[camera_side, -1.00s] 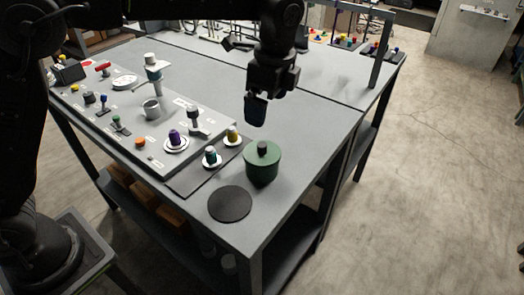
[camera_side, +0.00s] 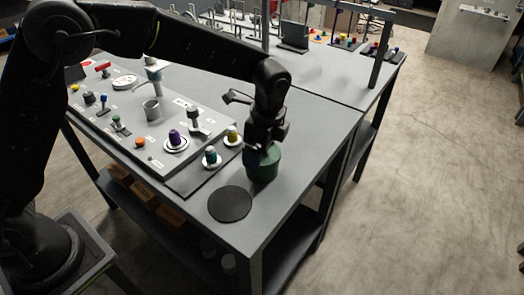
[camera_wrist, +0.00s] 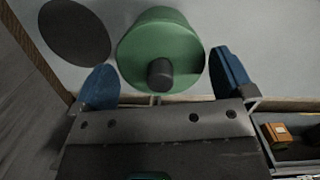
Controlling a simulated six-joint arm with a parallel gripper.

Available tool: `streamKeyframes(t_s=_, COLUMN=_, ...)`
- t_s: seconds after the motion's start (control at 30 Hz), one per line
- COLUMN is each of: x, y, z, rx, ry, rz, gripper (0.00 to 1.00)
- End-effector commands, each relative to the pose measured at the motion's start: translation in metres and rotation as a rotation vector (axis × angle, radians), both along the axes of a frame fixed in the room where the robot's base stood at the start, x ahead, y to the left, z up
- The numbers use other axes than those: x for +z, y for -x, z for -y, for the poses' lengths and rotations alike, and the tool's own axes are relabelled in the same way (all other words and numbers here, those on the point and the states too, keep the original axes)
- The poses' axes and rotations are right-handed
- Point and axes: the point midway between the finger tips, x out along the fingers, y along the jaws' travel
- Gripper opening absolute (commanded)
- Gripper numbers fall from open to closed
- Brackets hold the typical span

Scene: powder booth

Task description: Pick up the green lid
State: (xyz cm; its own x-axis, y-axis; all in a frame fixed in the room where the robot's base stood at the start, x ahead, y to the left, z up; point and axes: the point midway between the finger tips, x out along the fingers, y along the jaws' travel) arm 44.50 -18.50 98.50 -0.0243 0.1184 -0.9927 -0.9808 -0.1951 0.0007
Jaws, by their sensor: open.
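The green lid (camera_wrist: 137,58) with its dark knob (camera_wrist: 160,73) tops a green round pot (camera_side: 264,169) near the table's front right corner. In the side view my gripper hides most of the lid. My gripper (camera_wrist: 165,80) is open, with one blue finger on each side of the knob in the wrist view. In the side view my gripper (camera_side: 256,155) points down at the pot's top. I cannot tell whether the fingers touch the lid.
A flat black disc (camera_side: 230,204) lies on the grey table (camera_side: 262,222) beside the pot. A grey panel (camera_side: 137,130) with several knobs and levers stands to the left. The table edge is close on the right.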

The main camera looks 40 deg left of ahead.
Motion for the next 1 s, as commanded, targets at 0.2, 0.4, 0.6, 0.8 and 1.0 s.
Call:
streamKeyframes(t_s=0.2, x=0.0, y=0.0, z=0.0, rx=0.0, ry=0.0, rz=0.001, gripper=0.98)
streamKeyframes(t_s=0.4, x=0.0, y=0.0, z=0.0, rx=0.0, ry=0.0, rz=0.001, gripper=0.79)
streamKeyframes(t_s=0.6, x=0.0, y=0.0, z=0.0, rx=0.0, ry=0.0, rz=0.001, gripper=0.67)
streamKeyframes(t_s=0.8, x=0.002, y=0.0, z=0.0, rx=0.0, ry=0.001, rz=0.002, gripper=0.67)
streamKeyframes(t_s=1.0, x=0.018, y=-0.001, z=0.0, rx=0.001, ry=0.001, rz=0.004, gripper=0.67)
